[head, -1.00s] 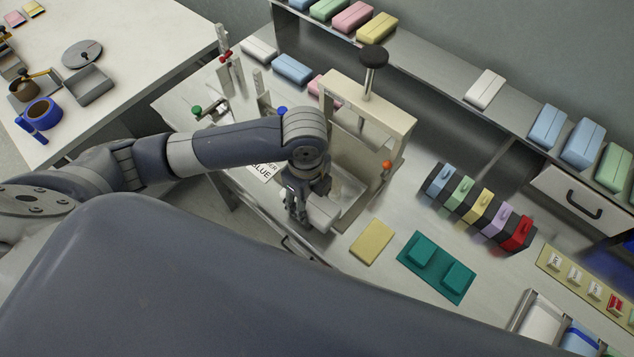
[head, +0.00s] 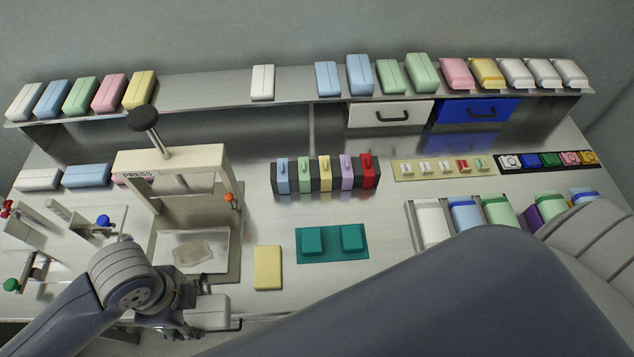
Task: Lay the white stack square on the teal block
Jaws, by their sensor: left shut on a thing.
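The white stack (head: 212,313) is a pale block at the front of the bench, just in front of the press. My left gripper (head: 196,318) is shut on it, and gripper and wrist hide part of it. I cannot tell whether the stack touches the bench. The teal block is a flat teal base (head: 332,258) with two raised teal pads, the left pad (head: 312,241) and the right pad (head: 352,238). It lies to the right of the gripper, and both pads are bare. My right gripper is out of view.
A yellow pad (head: 267,267) lies between the white stack and the teal base. The press (head: 172,160) stands behind the gripper. A row of coloured holders (head: 325,177) stands behind the teal base. Trays with wrapped packs (head: 430,222) are to the right.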

